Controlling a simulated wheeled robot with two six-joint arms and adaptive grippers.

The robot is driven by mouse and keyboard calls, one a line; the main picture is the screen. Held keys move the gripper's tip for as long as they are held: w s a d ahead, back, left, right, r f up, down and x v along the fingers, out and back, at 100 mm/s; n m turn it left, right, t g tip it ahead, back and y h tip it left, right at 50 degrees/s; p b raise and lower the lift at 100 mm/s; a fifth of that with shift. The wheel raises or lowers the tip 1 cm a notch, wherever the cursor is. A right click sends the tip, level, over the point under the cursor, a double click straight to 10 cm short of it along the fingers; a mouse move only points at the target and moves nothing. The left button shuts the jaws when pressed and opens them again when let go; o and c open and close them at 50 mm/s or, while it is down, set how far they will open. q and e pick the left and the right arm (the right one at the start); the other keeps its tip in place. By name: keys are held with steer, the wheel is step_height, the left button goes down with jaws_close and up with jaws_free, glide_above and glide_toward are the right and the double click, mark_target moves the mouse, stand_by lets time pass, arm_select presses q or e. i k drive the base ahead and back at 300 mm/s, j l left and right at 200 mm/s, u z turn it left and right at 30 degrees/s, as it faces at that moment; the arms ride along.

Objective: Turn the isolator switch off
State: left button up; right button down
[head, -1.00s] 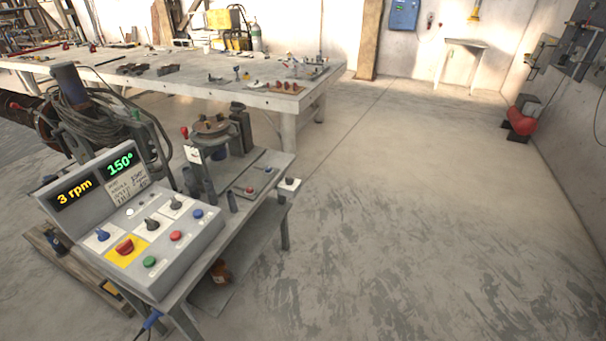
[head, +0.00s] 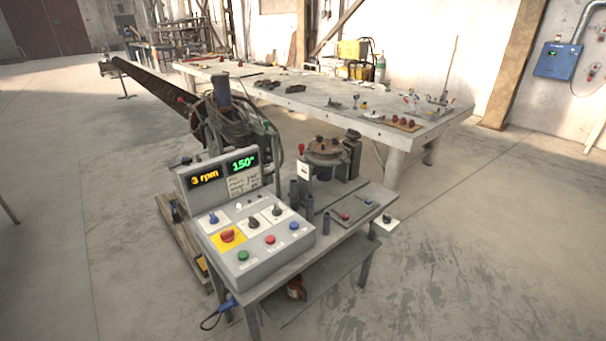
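A grey control box (head: 275,247) stands on the near end of a small metal bench. A red knob (head: 227,236) on a yellow plate on its sloped face looks like the isolator switch; its exact handle angle is too small to read. Around it are a blue knob (head: 213,218), two dark knobs, and green, red and blue buttons. The box's displays are lit: an orange 3 rpm display (head: 205,178) and a green 150° display (head: 244,164). Neither of my grippers is in view, and nothing touches the box.
A long worktable (head: 330,112) stands behind. A blue cable hangs at the bench's front leg. Floor is clear in front and right.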

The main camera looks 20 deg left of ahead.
mark_target(227, 236)
steer(key=u, duration=1.25)
